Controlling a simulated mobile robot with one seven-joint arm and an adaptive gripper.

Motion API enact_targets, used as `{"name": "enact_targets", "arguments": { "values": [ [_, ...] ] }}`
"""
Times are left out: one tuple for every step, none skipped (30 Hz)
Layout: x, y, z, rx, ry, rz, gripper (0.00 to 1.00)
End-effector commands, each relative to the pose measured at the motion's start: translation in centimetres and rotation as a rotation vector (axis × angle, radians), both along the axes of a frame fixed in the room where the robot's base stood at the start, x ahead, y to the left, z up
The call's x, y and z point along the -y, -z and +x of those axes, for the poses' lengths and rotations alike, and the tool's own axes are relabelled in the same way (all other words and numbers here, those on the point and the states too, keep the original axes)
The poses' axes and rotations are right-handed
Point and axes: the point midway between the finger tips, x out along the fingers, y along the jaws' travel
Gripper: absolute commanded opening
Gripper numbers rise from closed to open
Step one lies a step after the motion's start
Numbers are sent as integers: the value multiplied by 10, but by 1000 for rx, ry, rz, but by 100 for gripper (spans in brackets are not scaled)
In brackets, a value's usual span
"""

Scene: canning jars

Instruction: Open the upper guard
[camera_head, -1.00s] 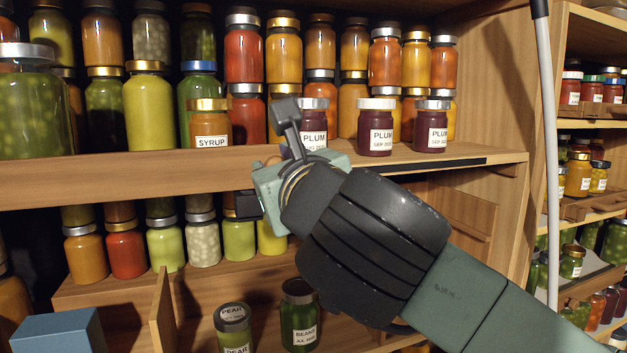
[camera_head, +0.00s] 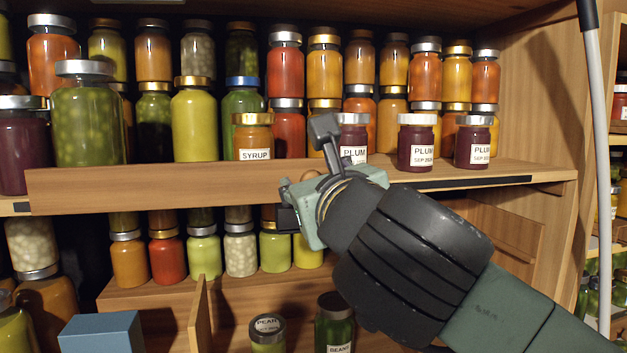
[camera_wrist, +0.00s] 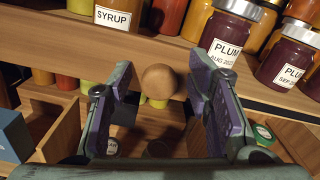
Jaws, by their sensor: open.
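The upper guard (camera_head: 150,190) is a long plain wooden board along the front edge of the upper shelf. It stands upright before the feet of the jars. In the wrist view, a round wooden knob (camera_wrist: 159,81) sits on the front of the board (camera_wrist: 80,48). My gripper (camera_head: 305,178) is at the guard's right part, below a plum jar. Its two purple-padded fingers (camera_wrist: 160,97) are open on either side of the knob, with a visible gap on both sides. In the head view, my gripper hides most of the knob and the board behind it.
Plum jars (camera_head: 416,145) and a syrup jar (camera_head: 254,140) stand close behind the shelf's front. A dark strip (camera_head: 475,184) runs along the right shelf edge. Below are a lower shelf of jars, an upright wooden panel (camera_head: 200,318) and a blue box (camera_head: 102,333).

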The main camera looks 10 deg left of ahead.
Motion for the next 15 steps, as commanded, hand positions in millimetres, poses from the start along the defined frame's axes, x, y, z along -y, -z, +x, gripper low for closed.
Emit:
{"name": "enact_targets", "arguments": {
  "values": [
    [0, 0, 0, 0, 0, 0, 46],
    [0, 0, 0, 0, 0, 0, 46],
    [0, 0, -1, 0, 0, 0, 46],
    [1, 0, -2, 1, 1, 0, 46],
    [2, 0, -4, 1, 1, 0, 46],
    [3, -1, -7, 1, 1, 1, 46],
    [4, -1, -11, 1, 1, 1, 46],
    [6, -1, -15, 1, 2, 1, 46],
    [8, -1, -22, 2, 1, 1, 46],
    [10, 0, -27, 3, 2, 1, 46],
    [13, -1, -33, 3, 2, 1, 46],
    [16, -1, -41, 3, 3, 2, 46],
    [18, -1, -48, 2, 3, 2, 46],
    [20, -1, -54, 4, 3, 1, 46],
    [23, -1, -63, 3, 3, 1, 46]
  ]
}}
